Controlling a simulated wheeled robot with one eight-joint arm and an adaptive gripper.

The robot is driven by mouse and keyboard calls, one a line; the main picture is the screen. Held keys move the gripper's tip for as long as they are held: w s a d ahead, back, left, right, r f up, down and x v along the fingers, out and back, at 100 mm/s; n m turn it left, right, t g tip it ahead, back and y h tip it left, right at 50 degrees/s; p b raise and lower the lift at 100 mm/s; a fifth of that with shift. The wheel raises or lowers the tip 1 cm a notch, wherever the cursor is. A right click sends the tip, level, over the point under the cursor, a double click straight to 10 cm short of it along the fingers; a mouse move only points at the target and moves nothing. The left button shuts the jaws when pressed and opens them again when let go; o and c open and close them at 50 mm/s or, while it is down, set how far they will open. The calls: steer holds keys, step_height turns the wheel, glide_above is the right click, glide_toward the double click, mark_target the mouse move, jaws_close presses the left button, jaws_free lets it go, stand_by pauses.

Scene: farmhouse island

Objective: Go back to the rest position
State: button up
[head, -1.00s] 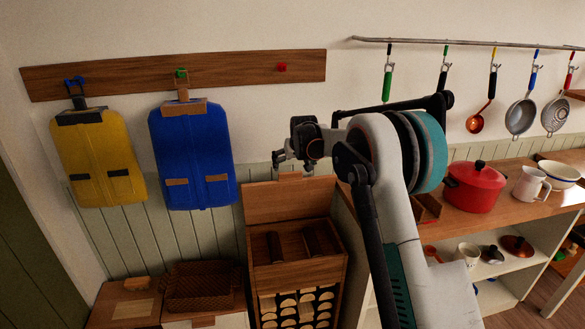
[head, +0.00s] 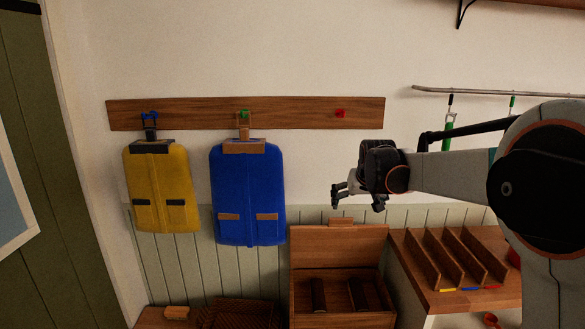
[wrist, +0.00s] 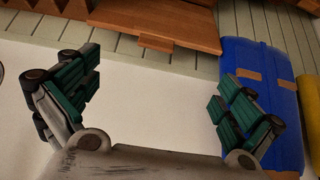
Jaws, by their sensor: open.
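My gripper (head: 354,195) is in front of the wall, right of the blue bag and above the open wooden box. In the wrist view my gripper (wrist: 155,97) shows its two fingers spread wide, with nothing between them. My arm reaches in from the right in the head view. The task names no object. The blue bag (head: 247,185) hangs from the green hook and shows at the right in the wrist view (wrist: 262,85). The yellow bag (head: 160,185) hangs from the blue hook. My gripper is apart from both.
A wooden rail (head: 290,114) carries the hooks; its red hook (head: 340,113) is bare. Below stands the wooden box (head: 340,245) with its lid raised. A counter with a slotted rack (head: 455,258) is at right, partly behind my arm. A dark basket (head: 240,313) is low at left.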

steer(key=s+r+b, duration=0.1)
steer(key=s+r, duration=0.2)
steer(key=s, duration=2)
steer(key=s+f+b, duration=0.1)
steer(key=s+f, duration=0.4)
steer(key=s, duration=0.6)
steer(key=s+f, duration=0.5)
steer(key=s, duration=0.6)
steer(key=shift+b, duration=0.4)
